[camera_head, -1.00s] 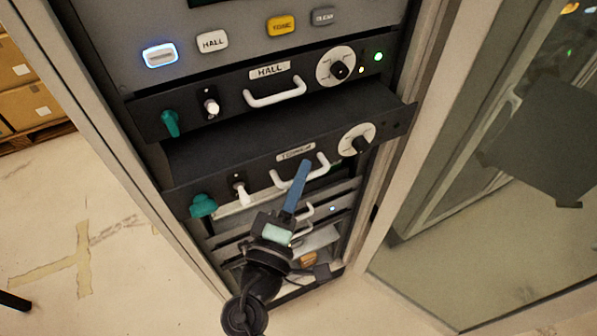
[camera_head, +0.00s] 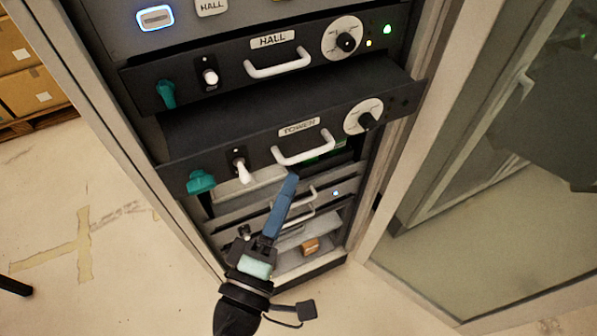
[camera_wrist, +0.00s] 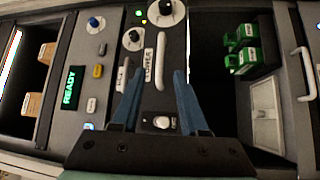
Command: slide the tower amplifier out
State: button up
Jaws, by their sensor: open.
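The tower amplifier (camera_head: 215,146) is a black unit labelled TOWER, with its front standing out of the rack beyond the hall unit above it. Its pale handle (camera_head: 304,150) shows in the head view, and the handle (camera_wrist: 161,62) also shows in the wrist view. My gripper (camera_head: 291,178) is open and empty, in front of and below the handle, apart from it. In the wrist view the two blue fingers (camera_wrist: 155,80) are spread, with the handle ahead between them. The amplifier has a teal knob (camera_head: 201,182), a white toggle (camera_head: 242,172) and a round dial (camera_head: 364,117).
The hall amplifier (camera_head: 222,78) sits above, pushed further in. Lower units with handles and a shelf with a small orange box (camera_head: 310,246) are below. A glass door (camera_head: 470,240) stands open at the right. Cardboard boxes (camera_head: 30,85) are at the far left; floor in front is clear.

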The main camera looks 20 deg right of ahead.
jog(key=b+v, duration=0.1)
jog(key=v, duration=0.4)
jog(key=shift+s+a, duration=0.15)
dwell(0.3)
